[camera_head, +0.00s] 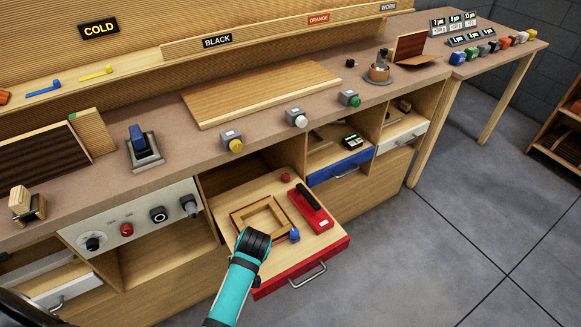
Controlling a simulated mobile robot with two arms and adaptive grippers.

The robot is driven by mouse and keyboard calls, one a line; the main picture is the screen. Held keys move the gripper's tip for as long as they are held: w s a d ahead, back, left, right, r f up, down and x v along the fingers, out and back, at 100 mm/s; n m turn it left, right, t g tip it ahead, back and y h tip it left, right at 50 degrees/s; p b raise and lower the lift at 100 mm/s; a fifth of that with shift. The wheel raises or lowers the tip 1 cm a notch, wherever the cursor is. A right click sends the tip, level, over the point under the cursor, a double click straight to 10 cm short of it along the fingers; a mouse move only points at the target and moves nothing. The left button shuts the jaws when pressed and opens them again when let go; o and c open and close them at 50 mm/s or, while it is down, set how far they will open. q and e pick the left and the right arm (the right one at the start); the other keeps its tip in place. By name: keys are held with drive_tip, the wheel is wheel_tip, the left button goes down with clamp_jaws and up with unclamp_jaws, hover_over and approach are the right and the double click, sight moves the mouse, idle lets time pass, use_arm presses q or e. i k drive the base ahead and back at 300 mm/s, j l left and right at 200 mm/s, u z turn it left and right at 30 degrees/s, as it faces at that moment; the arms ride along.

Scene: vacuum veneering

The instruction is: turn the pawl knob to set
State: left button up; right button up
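No knob in view is labelled clearly enough for me to say which is the pawl knob. A grey control panel (135,228) at the lower left carries a black dial (93,243), a red knob (126,230), a black round knob (158,214) and a grey lever-like knob (190,206). An open red-fronted drawer (325,262) holds a wooden frame (240,219), a small blue knob-like piece (294,236) and a small red knob (286,178). My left gripper (252,243), on a teal arm, is over the frame's near corner; its fingers are hidden.
A red block with a black handle (311,208) lies in the drawer. On the counter stand a blue-handled switch (143,148) and yellow (231,141), white (297,117) and green (350,99) buttons. A wooden board (260,90) lies behind them.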

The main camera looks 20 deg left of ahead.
sight(286, 178)
drive_tip(key=i, duration=1.25)
